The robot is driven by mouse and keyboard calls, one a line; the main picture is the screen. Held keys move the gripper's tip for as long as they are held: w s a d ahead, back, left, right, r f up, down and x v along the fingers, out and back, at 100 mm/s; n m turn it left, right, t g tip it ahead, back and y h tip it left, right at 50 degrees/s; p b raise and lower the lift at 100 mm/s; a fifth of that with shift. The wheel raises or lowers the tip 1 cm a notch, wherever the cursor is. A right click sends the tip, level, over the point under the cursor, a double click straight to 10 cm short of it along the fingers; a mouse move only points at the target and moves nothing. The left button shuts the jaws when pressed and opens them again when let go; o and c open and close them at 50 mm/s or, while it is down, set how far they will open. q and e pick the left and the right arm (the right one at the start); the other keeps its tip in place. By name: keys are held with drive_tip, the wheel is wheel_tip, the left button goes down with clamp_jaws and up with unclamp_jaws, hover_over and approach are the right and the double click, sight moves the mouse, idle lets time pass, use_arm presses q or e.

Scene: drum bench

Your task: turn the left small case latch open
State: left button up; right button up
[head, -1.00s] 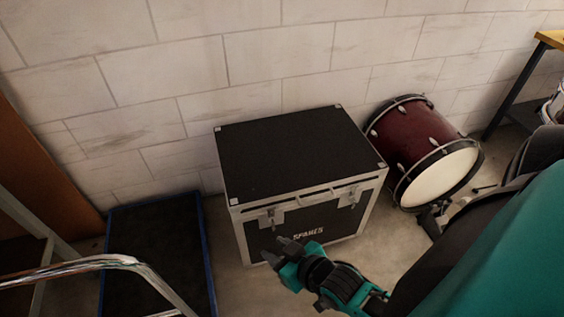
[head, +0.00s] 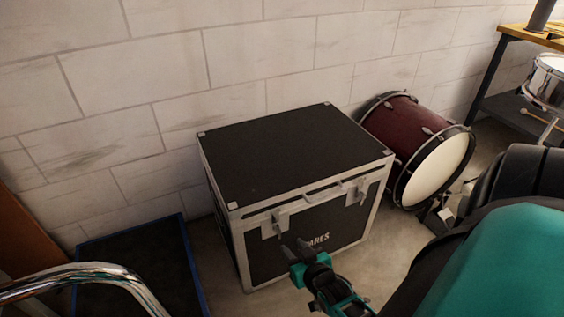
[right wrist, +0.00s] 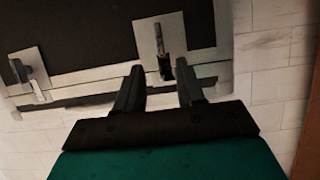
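The black case (head: 287,156) with metal edges stands closed on the floor. Its left small latch (head: 278,223) is a grey lever on a metal plate on the front face; in the right wrist view the latch (right wrist: 163,58) hangs upright in the picture. The right latch (head: 358,190) sits farther along the same front; it also shows at the left of the right wrist view (right wrist: 22,72). My right gripper (head: 292,246) is open and empty just in front of the left latch. In the right wrist view the latch appears between the fingertips (right wrist: 158,72), with no visible contact. My left gripper is out of view.
A dark red drum (head: 420,145) lies right of the case. A blue-edged black platform (head: 140,270) is at the left, behind a chrome rail (head: 75,276). A brick wall (head: 250,60) stands behind the case. A workbench (head: 510,75) is at the far right.

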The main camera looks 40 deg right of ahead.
sight(280, 233)
drive_tip(key=b+x, duration=0.3)
drive_tip(key=x, duration=0.5)
drive_tip(key=shift+w+f, duration=0.15)
drive_tip(key=shift+w, duration=0.05)
clamp_jaws()
